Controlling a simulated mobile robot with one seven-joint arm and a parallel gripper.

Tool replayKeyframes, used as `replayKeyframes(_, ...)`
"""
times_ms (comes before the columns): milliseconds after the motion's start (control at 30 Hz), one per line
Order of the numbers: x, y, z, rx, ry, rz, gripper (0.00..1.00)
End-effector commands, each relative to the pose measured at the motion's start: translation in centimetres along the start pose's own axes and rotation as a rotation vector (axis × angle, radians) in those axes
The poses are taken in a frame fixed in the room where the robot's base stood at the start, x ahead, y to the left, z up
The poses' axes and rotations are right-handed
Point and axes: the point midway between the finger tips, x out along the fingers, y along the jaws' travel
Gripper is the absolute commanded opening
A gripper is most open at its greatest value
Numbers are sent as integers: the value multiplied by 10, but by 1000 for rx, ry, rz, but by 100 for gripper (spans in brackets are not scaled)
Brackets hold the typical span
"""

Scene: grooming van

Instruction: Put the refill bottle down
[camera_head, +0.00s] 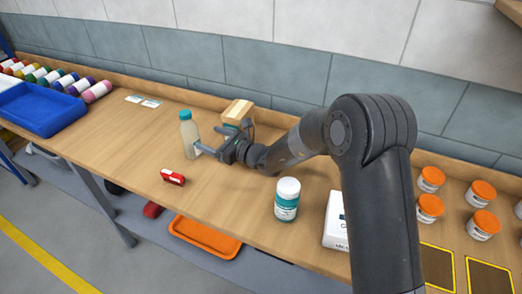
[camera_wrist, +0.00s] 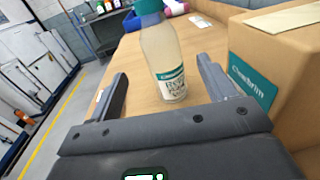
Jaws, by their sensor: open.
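The refill bottle (camera_head: 188,134) is a clear, pale bottle with a teal cap and a white label. It stands upright on the wooden bench (camera_head: 145,140). In the wrist view the bottle (camera_wrist: 163,55) is between and just beyond the fingers, with bench visible around its base. My gripper (camera_head: 196,150) is open, its fingers low by the bottle. In the wrist view the two fingers of my gripper (camera_wrist: 162,82) are spread wide, with gaps on both sides of the bottle.
A cardboard box (camera_wrist: 280,60) stands close to the right finger. A red item (camera_head: 173,177), a teal-labelled white-capped jar (camera_head: 287,200) and a white box (camera_head: 335,222) are nearer the front edge. A blue tray (camera_head: 42,108) lies far left. Orange-lidded jars (camera_head: 430,207) stand right.

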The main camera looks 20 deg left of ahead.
Motion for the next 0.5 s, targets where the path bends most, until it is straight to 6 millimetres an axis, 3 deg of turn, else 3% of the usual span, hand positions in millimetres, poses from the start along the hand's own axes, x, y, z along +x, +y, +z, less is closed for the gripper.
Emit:
replayKeyframes(267,-6,0,9,-32,6,12,76)
replayKeyframes(367,-22,4,27,-115,29,47,76)
replayKeyframes(500,-63,15,62,-316,98,133,76)
